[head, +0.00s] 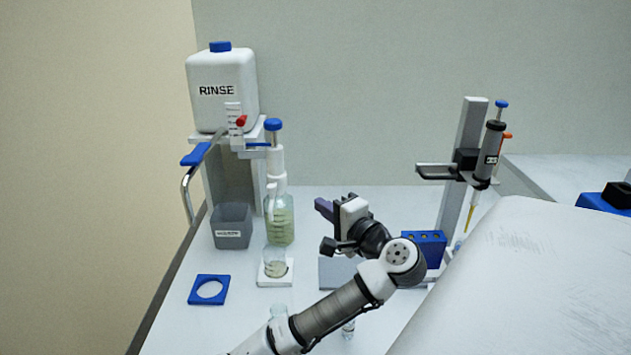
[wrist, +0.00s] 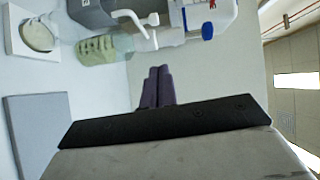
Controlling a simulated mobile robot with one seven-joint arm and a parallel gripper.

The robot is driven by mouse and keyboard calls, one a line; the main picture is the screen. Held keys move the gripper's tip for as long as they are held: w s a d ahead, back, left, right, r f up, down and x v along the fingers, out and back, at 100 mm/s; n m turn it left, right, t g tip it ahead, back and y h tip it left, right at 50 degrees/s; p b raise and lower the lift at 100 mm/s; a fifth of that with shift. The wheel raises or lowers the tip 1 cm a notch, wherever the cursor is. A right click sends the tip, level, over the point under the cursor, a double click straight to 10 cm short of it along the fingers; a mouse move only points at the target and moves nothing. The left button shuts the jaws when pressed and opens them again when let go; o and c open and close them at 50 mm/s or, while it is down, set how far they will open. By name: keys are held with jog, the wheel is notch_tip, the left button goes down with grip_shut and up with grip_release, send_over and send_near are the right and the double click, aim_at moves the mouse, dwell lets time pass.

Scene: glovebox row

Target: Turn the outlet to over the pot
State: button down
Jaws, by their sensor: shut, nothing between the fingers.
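The RINSE tank (head: 222,90) stands on a raised shelf at the back left. From its tap, a metal outlet pipe (head: 186,188) with a blue lever (head: 195,153) curves down at the left, its end beside the grey pot (head: 231,226), not over it. The labelled grey pot stands on the table below the tank. My gripper (head: 323,208) is raised over the table, right of the pot and apart from everything. Its purple fingers (wrist: 158,87) are shut together and empty in the wrist view.
A green-liquid bottle (head: 279,225) with a white dispenser stands right of the pot. A glass (head: 275,261) sits on a white pad before it. A blue ring holder (head: 209,290) lies front left. A pipette stand (head: 462,160) and blue rack (head: 430,247) stand right.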

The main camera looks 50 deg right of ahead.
aim_at(273, 190)
jog(key=a+p+x, duration=0.2)
jog(key=p+x, duration=0.1)
jog(key=x, duration=0.7)
jog(key=shift+w+a, duration=0.3)
jog(key=shift+w, duration=0.3)
jog(key=shift+w+a+f+m+g+h+b, duration=0.1)
jog(key=shift+w+a+m+g+h+b, duration=0.15)
jog(key=shift+a+m+h+b, duration=0.3)
jog(key=shift+w+a+f+m+g+h+b, duration=0.15)
jog(key=shift+w+a+m+h+b, duration=0.2)
jog(key=shift+h, duration=0.4)
jog(key=w+a+m+g+h+b, duration=0.2)
jog(key=w+a+h, duration=0.1)
jog(key=w, duration=0.5)
jog(key=shift+w+a+r+m+h, duration=0.3)
jog(key=shift+w+a+m, duration=0.1)
jog(key=shift+a, duration=0.15)
jog(key=shift+f, duration=0.1)
